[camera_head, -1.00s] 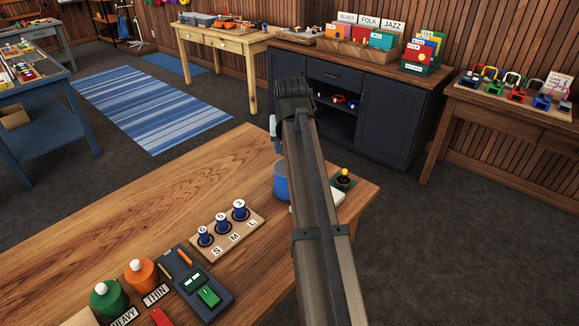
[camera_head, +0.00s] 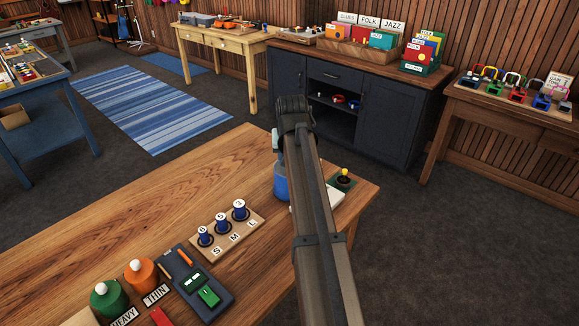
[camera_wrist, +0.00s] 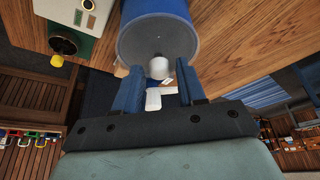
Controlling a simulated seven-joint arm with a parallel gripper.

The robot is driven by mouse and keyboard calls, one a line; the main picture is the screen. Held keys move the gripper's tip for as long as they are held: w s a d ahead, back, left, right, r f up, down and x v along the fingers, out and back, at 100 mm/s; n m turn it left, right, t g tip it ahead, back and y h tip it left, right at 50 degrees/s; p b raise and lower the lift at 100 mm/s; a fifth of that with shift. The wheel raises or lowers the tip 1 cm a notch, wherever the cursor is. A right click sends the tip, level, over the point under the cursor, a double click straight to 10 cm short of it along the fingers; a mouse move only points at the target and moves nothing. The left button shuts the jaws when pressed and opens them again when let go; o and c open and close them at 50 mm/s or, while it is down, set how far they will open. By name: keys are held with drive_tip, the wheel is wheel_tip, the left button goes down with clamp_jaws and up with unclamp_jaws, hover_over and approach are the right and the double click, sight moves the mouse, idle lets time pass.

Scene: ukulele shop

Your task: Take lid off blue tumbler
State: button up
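The blue tumbler (camera_head: 281,183) stands near the far right edge of the wooden table, partly hidden behind my arm in the head view. In the wrist view I see the tumbler's blue body (camera_wrist: 156,9) and its grey-blue round lid (camera_wrist: 135,48) with a white knob (camera_wrist: 159,67). The lid is on the tumbler. My gripper (camera_wrist: 158,76) is open, with its two blue fingers at either side of the knob and gaps between. It cannot be told whether the fingertips touch the lid. The head view mostly hides my gripper behind the arm.
A wooden stand (camera_head: 232,232) with several blue pieces, marked S, M and L, is to the left. Green (camera_head: 108,298) and orange (camera_head: 141,275) canisters stand front left. The table's far left is clear.

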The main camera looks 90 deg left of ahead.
clamp_jaws()
